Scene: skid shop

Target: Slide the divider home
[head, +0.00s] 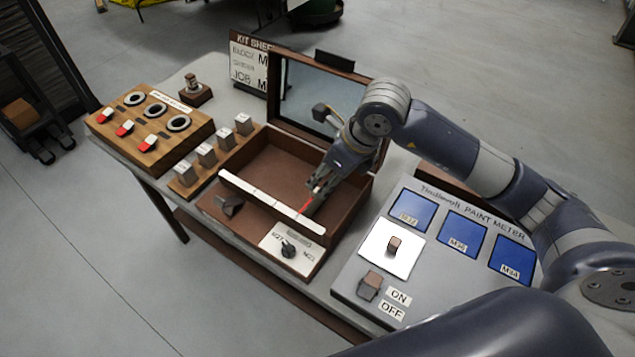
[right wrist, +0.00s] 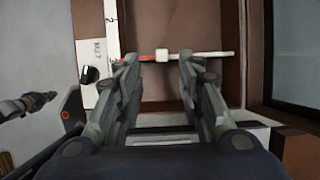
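A wooden case (head: 365,203) lies open on the table, with a white marked strip (head: 270,203) along its front wall. The divider (right wrist: 205,54) shows in the right wrist view as a thin bar across the case, with red near the strip end and a pale block (right wrist: 222,54) farther along. Its red part (head: 306,206) also shows in the head view. My right gripper (head: 318,186) is inside the case, fingers pointing down. In the right wrist view its fingertips (right wrist: 160,65) are apart beside the divider. The fingers partly hide the divider, and contact is unclear.
A knob panel (head: 270,242) sits at the case's front, with a dark block (head: 230,206) on the ledge. A paint meter (head: 345,285) stands to the right. Pale blocks on a rack (head: 190,185) and a wooden board (head: 190,140) stand left. The raised lid (head: 285,110) is behind.

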